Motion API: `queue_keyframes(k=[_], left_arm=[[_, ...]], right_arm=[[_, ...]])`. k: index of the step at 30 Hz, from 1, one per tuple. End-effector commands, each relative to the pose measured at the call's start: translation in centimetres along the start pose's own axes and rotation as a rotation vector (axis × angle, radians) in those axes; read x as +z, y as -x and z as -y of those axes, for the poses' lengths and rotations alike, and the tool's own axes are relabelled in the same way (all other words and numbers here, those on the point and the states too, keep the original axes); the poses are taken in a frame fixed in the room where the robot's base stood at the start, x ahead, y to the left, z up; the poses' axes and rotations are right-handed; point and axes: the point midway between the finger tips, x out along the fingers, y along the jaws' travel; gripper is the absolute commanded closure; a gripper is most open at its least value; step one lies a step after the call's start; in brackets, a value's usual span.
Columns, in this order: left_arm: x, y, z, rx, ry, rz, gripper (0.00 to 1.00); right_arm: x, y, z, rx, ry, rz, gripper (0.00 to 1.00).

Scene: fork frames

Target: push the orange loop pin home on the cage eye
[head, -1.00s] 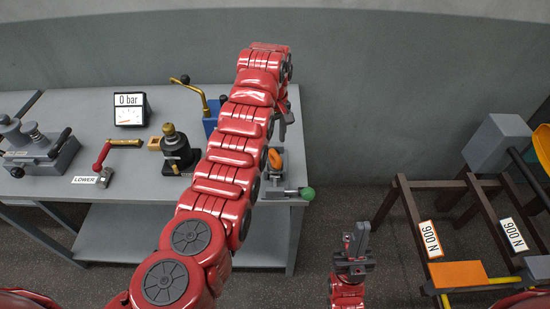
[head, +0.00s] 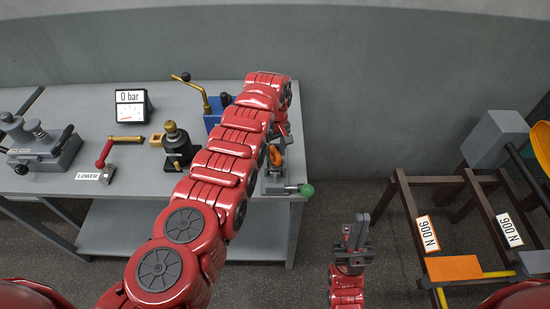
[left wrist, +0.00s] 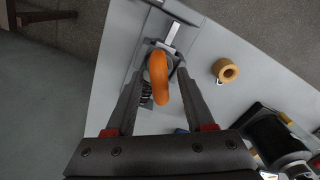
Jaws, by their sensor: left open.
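The orange loop pin (head: 275,156) is at the right end of the workbench, partly covered by my left arm in the head view. In the left wrist view the orange loop (left wrist: 159,78) stands between the two fingers of my left gripper (left wrist: 161,74). The fingers are apart, one on each side of the loop, with gaps visible. Beyond the loop is a grey metal fixture (left wrist: 174,34); I cannot make out the eye or how deep the pin sits. My right gripper (head: 356,236) points up over the floor, right of the bench; its jaw state is unclear.
A green-knobbed lever (head: 306,190) sticks out past the bench's right edge. On the bench are a black and brass jack (head: 176,145), a red-handled lever (head: 104,160) and a gauge (head: 131,107). A dark frame (head: 402,215) stands at the right.

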Motion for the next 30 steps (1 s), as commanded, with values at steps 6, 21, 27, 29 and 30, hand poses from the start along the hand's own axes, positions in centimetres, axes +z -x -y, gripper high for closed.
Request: queue_keyframes(k=[6, 21, 27, 29, 30], left_arm=[[-0.01, 0.08, -0.02, 0.001, 0.000, 0.000, 0.59], [0.00, 0.08, -0.03, 0.001, 0.000, 0.000, 1.00], [0.00, 0.17, -0.03, 0.001, 0.000, 0.000, 1.00], [0.00, 0.43, -0.03, 0.001, 0.000, 0.000, 1.00], [-0.01, 0.71, -0.04, 0.001, 0.000, -0.001, 1.00]], right_arm=[[-0.01, -0.04, 0.00, 0.000, 0.000, 0.000, 1.00], [-0.01, -0.05, 0.00, 0.000, 0.000, 0.000, 1.00], [-0.03, -0.13, 0.00, 0.000, 0.000, 0.000, 1.00], [-0.07, -0.37, -0.02, 0.000, 0.000, 0.000, 1.00], [-0.11, -0.63, -0.03, 0.000, 0.000, 0.000, 1.00]])
